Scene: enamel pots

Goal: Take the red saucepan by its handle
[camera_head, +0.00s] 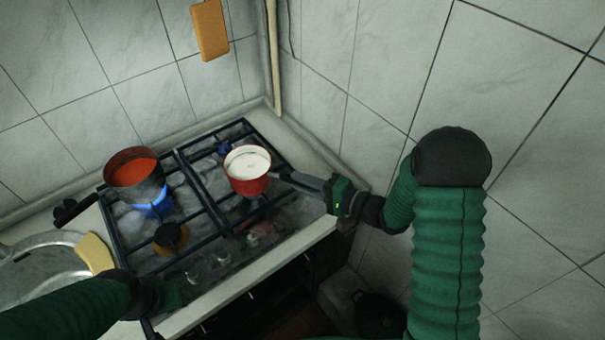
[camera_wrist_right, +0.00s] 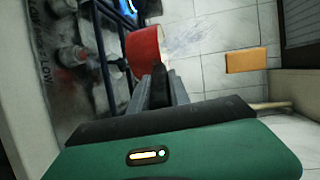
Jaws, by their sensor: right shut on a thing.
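The red saucepan (camera_head: 249,172) with white contents stands on the right side of the stove grate in the head view.
A second pot (camera_head: 133,174) with red contents sits over a blue flame on the left burner. The stove grate (camera_head: 206,190) lies around both pots. A sink (camera_head: 40,268) with a yellow sponge (camera_head: 96,254) is at the left. Tiled walls close in behind and right.

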